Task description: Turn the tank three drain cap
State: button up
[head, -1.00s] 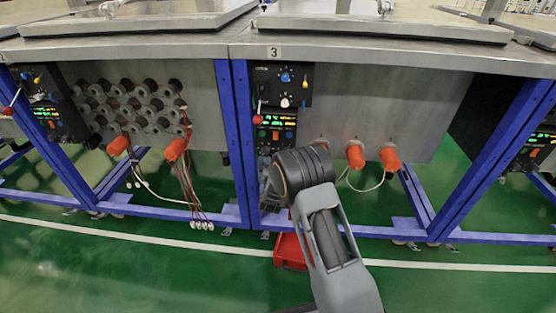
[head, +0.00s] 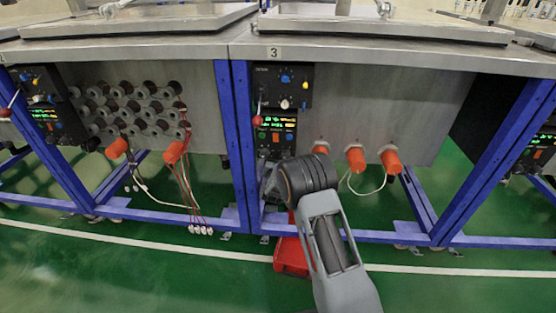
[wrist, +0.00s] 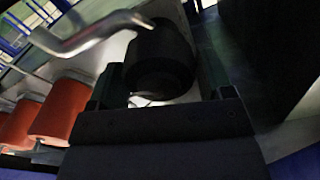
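Tank three's grey cabinet (head: 390,100) stands ahead, under the number plate 3 (head: 274,53). Three orange caps (head: 355,159) stick out low on its front. My wrist is in front of the cabinet, left of these caps, and hides my gripper in the head view. In the wrist view a dark, round, cap-like part (wrist: 158,65) lies between the fingers of my gripper (wrist: 165,92). The fingers look apart, with a light gap on the right side. I cannot tell for sure whether this part is the drain cap. Orange caps (wrist: 62,110) show at the left.
A bent metal rod (wrist: 85,35) crosses close in the wrist view. A control panel (head: 277,130) with a red-knobbed lever (head: 257,120) is above my wrist. Blue frame posts (head: 240,140) stand close at the left. A red box (head: 290,256) lies on the green floor.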

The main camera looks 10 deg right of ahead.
jog(key=c, duration=0.6)
jog(key=shift+n, duration=0.4)
jog(key=n+p, duration=0.1)
jog(key=n, duration=0.4)
jog(key=shift+a+r+n, duration=0.1)
jog(key=shift+n, duration=0.3)
jog(key=n+p, duration=0.1)
jog(key=n, duration=0.5)
jog(key=shift+w+a+p, duration=0.1)
jog(key=shift+a+p, duration=0.05)
jog(key=shift+p, duration=0.25)
jog(key=shift+n, duration=0.3)
jog(key=o, duration=0.9)
jog(key=shift+o, duration=0.2)
jog(key=shift+f, duration=0.2)
